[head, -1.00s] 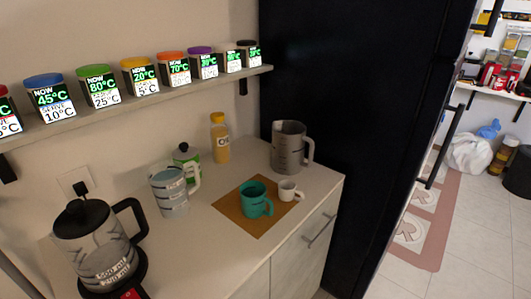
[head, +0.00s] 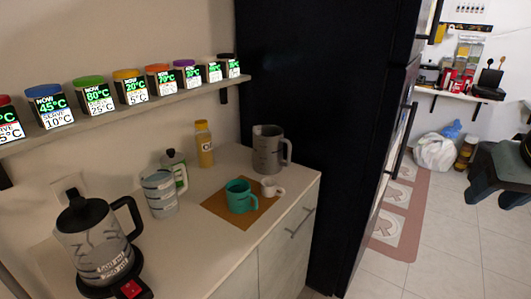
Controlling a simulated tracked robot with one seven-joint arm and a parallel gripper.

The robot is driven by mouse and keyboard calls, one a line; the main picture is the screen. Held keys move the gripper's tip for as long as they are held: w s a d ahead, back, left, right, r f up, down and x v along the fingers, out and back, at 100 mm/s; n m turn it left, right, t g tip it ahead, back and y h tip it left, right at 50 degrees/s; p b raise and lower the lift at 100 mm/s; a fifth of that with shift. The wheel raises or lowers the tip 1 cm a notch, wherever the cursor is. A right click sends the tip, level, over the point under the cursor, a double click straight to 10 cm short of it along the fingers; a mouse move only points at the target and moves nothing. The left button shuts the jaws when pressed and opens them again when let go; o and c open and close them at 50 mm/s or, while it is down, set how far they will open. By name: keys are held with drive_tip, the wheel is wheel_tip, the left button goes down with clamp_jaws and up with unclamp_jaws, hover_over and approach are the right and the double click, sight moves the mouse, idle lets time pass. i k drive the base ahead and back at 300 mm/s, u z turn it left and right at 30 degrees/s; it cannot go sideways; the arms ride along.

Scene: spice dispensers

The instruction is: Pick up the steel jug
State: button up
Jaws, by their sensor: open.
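The steel jug (head: 267,150) is a grey metallic pitcher with marks on its side. It stands upright at the far right end of the counter (head: 225,240), close to the dark fridge side, with its handle to the right. Nothing hides its front. My gripper is not in view.
A shelf (head: 110,118) of spice dispensers hangs above.

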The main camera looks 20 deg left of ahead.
sight(268, 140)
drive_tip(key=i, duration=0.95)
drive_tip(key=z, duration=0.05)
